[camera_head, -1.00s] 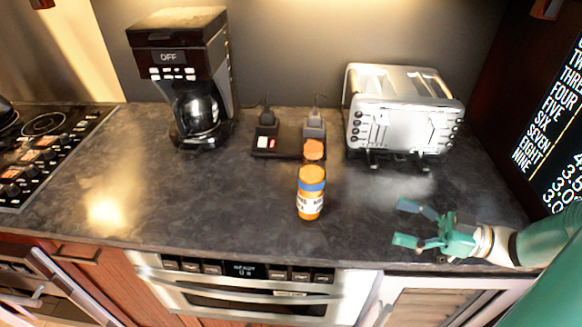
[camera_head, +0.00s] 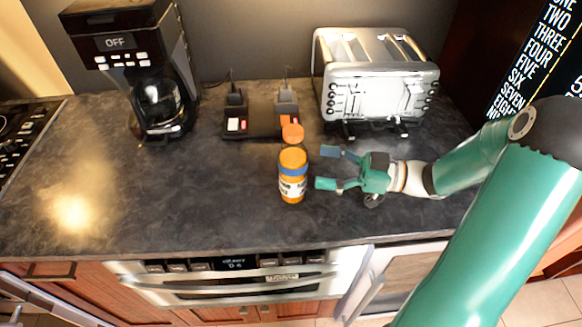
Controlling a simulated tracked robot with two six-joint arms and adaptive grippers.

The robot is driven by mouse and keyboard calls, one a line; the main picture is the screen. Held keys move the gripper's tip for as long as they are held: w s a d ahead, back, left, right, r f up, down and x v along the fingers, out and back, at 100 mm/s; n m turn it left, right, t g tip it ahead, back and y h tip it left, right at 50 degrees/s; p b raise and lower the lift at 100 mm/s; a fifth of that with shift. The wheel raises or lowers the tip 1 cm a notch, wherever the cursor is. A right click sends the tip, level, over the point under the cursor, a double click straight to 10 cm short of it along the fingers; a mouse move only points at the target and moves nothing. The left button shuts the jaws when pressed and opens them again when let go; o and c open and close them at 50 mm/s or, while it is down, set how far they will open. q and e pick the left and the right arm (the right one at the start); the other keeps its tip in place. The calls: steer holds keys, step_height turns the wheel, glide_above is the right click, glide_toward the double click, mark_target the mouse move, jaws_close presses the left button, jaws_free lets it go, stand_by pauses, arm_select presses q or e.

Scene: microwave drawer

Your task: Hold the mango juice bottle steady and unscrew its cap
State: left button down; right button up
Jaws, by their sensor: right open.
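The mango juice bottle (camera_head: 292,184) stands upright near the middle of the dark counter. It has an orange body, a white label with dark print, a blue band and an orange cap (camera_head: 293,159) on top. My right gripper (camera_head: 327,168) is open, just to the right of the bottle, with its fingers pointing left toward it. A small gap shows between the fingertips and the bottle. My left gripper is not in view.
A second orange-topped item (camera_head: 292,133) stands just behind the bottle, near a dark power strip (camera_head: 262,122). A coffee maker (camera_head: 130,60) stands back left, a silver toaster (camera_head: 375,80) back right. The counter (camera_head: 200,195) left of the bottle is clear.

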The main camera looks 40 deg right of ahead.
mark_target(306, 164)
steer(key=x, duration=0.4)
steer(key=shift+w+a+p, duration=0.1)
steer(key=shift+p, duration=0.2)
steer(key=x, duration=0.1)
steer(key=p+x, duration=0.1)
steer(key=x, duration=0.2)
steer(key=shift+w+a+r+p, duration=0.25)
steer(key=shift+a+p, duration=0.05)
steer(key=shift+p, duration=0.1)
steer(key=shift+w+a+f, duration=0.1)
steer(key=shift+w+a, duration=0.05)
steer(key=shift+w, duration=0.05)
jaws_close()
